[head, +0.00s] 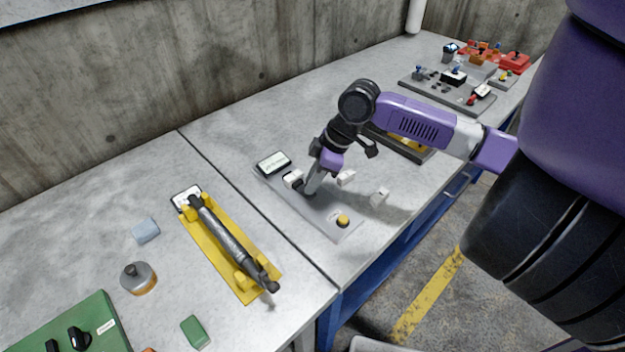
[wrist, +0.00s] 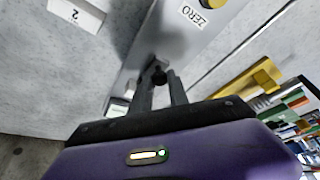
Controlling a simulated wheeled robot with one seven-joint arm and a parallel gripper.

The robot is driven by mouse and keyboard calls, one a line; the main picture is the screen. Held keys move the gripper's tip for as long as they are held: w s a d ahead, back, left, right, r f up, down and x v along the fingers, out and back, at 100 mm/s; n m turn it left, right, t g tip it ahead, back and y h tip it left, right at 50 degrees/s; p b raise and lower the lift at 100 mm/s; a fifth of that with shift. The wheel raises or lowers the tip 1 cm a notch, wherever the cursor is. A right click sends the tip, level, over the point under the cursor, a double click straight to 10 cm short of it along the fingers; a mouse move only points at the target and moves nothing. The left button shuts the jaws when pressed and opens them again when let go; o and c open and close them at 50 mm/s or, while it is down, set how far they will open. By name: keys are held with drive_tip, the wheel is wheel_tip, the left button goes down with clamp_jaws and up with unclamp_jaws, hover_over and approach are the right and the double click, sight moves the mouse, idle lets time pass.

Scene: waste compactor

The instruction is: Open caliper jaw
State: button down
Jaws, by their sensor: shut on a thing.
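The grey caliper plate (head: 330,219) lies on the bench, with a display (head: 273,162) at its far left end and a yellow button (head: 342,221) at its near end. My gripper (head: 309,191) points down over the plate's middle, beside a white block (head: 293,179). In the wrist view its two fingers are shut on a small dark knob (wrist: 158,71) on the grey plate. The fingers hide part of the knob, and the caliper jaw itself is hard to make out. A ZERO label (wrist: 192,17) shows on the plate.
Loose white blocks (head: 346,178) (head: 380,196) lie right of my gripper on the bench. A yellow holder (head: 220,249) with a dark cylindrical tool stands to the left. A green box (head: 80,325) is at the front left. A grey tray of parts (head: 445,96) is at the back right.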

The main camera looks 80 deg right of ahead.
idle(0.8)
drive_tip(key=shift+s+a, duration=0.45)
drive_tip(key=shift+s, duration=0.25)
drive_tip(key=shift+s+a, duration=0.2)
drive_tip(key=shift+s, duration=0.15)
drive_tip(key=shift+w, duration=0.1)
drive_tip(key=c, duration=1.3)
unclamp_jaws()
drive_tip(key=shift+o, duration=0.2)
drive_tip(key=shift+r, duration=0.1)
drive_tip(key=b+v, duration=0.1)
drive_tip(key=v, duration=0.6)
drive_tip(key=shift+s+r, duration=0.25)
drive_tip(key=shift+r, duration=0.05)
